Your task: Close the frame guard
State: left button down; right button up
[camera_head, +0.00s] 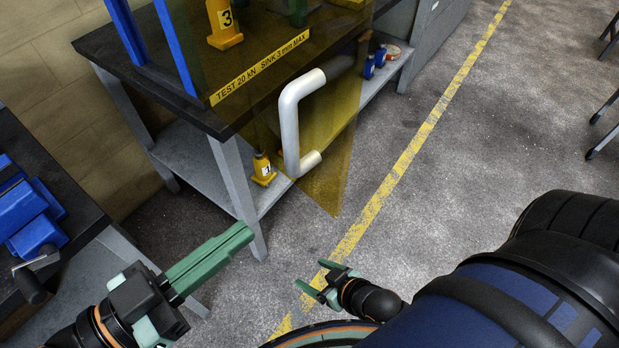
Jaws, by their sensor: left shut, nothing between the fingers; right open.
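The frame guard (327,131) is a see-through amber panel that juts out from the table's front edge over the floor. A thick white bar handle (289,122) is fixed to it. The guard stands swung out from the blue frame (179,52) on the table. My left gripper (245,232) is shut and empty, below and left of the handle and apart from it. My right gripper (314,277) is open and empty, low in the middle over the floor, below the guard and clear of it.
A bench with a blue vise (35,220) is at the left. Floor right of the yellow line is mostly clear.

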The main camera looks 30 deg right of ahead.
pick_arm(q)
jog(key=d, duration=0.1)
jog(key=b, duration=0.1)
send_near(332, 160)
jog(key=x, duration=0.7)
jog(key=shift+s, duration=0.1)
dwell(0.4)
